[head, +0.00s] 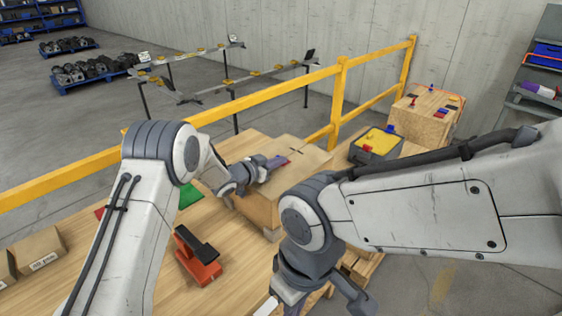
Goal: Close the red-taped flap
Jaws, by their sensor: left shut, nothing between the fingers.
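A cardboard box (258,212) stands on the wooden workbench near the middle of the view. Its top flaps (304,152) look nearly flat. A small piece of red tape (288,157) shows just beyond my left gripper. My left gripper (276,163) is shut and empty, over the top of the box beside the tape. It hides part of the flap, so I cannot tell whether it touches it or how far the flap is raised. My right gripper (322,301) is open and empty at the bottom edge, in front of the box and lower down.
A red and black tool (197,256) lies on the bench (150,270) at left, with small cartons (38,248) farther left. A grey bin with a yellow top (376,142) and a wooden crate (427,112) stand at right. A yellow rail (260,97) runs behind the bench.

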